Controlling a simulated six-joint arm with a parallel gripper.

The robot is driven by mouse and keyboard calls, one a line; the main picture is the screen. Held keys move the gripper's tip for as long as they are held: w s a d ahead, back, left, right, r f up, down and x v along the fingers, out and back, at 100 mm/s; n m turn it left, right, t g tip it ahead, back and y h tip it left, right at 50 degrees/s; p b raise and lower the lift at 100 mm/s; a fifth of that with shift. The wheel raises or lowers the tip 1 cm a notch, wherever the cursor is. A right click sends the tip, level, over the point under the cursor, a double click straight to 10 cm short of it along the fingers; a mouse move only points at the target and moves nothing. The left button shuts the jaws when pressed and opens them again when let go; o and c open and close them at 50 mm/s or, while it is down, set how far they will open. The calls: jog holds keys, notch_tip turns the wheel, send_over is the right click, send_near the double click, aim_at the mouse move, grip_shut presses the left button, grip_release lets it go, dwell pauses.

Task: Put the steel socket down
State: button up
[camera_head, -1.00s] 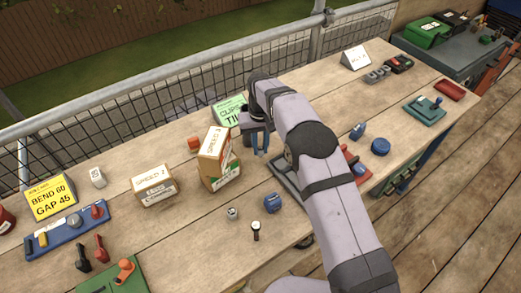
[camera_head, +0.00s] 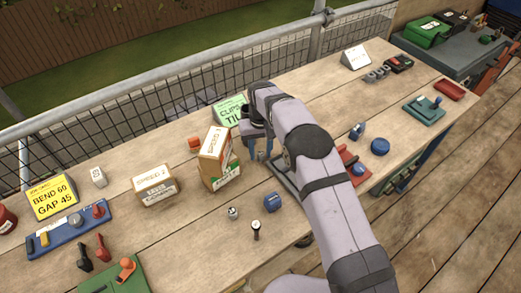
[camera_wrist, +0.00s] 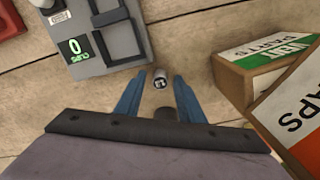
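The steel socket (camera_head: 261,155) is a small grey cylinder on the wooden table, just below my gripper (camera_head: 260,144). In the wrist view the socket (camera_wrist: 160,79) stands between the two blue fingers of my gripper (camera_wrist: 158,92), with a gap on each side. The fingers are spread open and hold nothing. My arm hides part of the table to the right of the socket in the head view.
Stacked boxes (camera_head: 217,158) stand close by on the left. A grey device with a clip display reading 0 (camera_wrist: 97,45) lies close by in the wrist view. A green sign (camera_head: 229,110) stands behind. The front left boards hold a few small items.

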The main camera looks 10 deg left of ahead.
aim_at(261, 153)
jog(key=shift+r, duration=0.15)
notch_tip(261, 153, up, 12)
jog(key=b, duration=0.2)
jog(key=shift+b, duration=0.3)
